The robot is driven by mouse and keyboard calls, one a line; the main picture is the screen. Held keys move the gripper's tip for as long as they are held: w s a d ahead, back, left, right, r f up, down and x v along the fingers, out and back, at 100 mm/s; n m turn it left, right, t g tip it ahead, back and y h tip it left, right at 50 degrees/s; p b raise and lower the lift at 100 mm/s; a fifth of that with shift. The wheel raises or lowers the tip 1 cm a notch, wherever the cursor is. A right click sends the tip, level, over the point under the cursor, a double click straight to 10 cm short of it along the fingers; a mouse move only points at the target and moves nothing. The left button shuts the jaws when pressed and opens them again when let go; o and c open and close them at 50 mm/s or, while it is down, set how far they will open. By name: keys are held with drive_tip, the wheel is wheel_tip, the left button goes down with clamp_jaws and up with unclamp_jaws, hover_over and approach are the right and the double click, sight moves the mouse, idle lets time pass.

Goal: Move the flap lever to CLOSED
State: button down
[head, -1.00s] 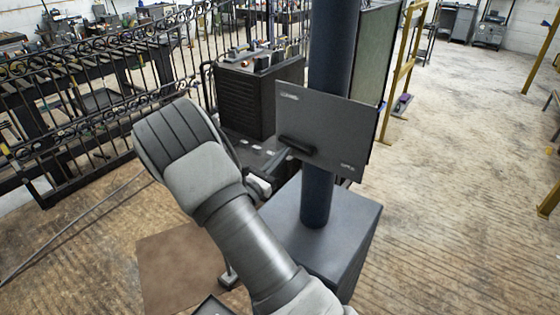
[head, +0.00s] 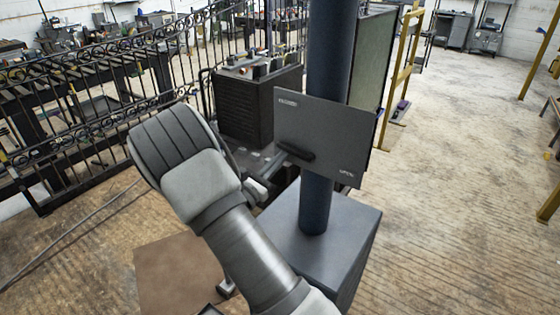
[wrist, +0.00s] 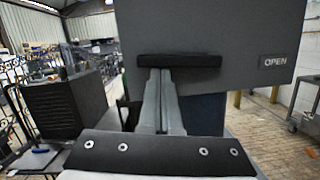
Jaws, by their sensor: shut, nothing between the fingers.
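A dark grey panel (head: 330,125) is mounted on a dark blue post. The flap lever (head: 296,151) is a black bar low on its left side; in the wrist view the lever (wrist: 180,61) lies about level across the panel. The OPEN label (wrist: 275,61) is to the lever's right. A small pale label (head: 288,102) at the panel's upper left is too blurred to read. My gripper (wrist: 162,73) is shut and empty, its tips at the lever's lower edge, left of its middle. I cannot tell whether they touch. In the head view my arm partly hides the gripper.
The post (head: 317,205) rises from a grey box base (head: 345,225). A black cabinet (head: 258,100) stands behind the panel to the left, with a wrought-iron railing (head: 80,110) further left. Yellow posts (head: 405,65) stand behind right. The floor at right is mostly clear.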

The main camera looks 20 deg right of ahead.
drive_tip(key=shift+r, duration=0.15)
wheel_tip(320, 180, up, 2)
drive_tip(key=m+g+b, duration=0.1)
drive_tip(key=m+b, duration=0.1)
drive_tip(key=m, duration=0.2)
drive_tip(key=shift+g, duration=0.3)
drive_tip(key=r+m+b, duration=0.1)
drive_tip(key=m, duration=0.1)
drive_tip(key=m+g+b, duration=0.1)
drive_tip(key=m, duration=0.1)
drive_tip(key=r+m, duration=0.1)
drive_tip(key=shift+s+d+r+m+g+h+b, duration=0.15)
drive_tip(key=shift+s+r+m+g+h+b, duration=0.15)
drive_tip(key=shift+s+m+g+b, duration=0.1)
drive_tip(key=m+b, duration=0.1)
drive_tip(key=m, duration=0.1)
drive_tip(key=s+d+r+m+g+b, duration=0.1)
drive_tip(key=m+b, duration=0.1)
drive_tip(key=shift+r, duration=0.3)
drive_tip(key=s+r+m+b, duration=0.1)
drive_tip(key=m+b, duration=0.1)
drive_tip(key=s+d+r+m+y+b, duration=0.1)
drive_tip(key=m+b, duration=0.1)
drive_tip(key=b, duration=0.1)
drive_tip(key=shift+d+m+y, duration=0.1)
drive_tip(key=shift+m+y, duration=0.2)
drive_tip(key=shift+s, duration=0.1)
drive_tip(key=p+v, duration=0.1)
drive_tip(key=v, duration=1.6)
drive_tip(key=shift+a, duration=0.25)
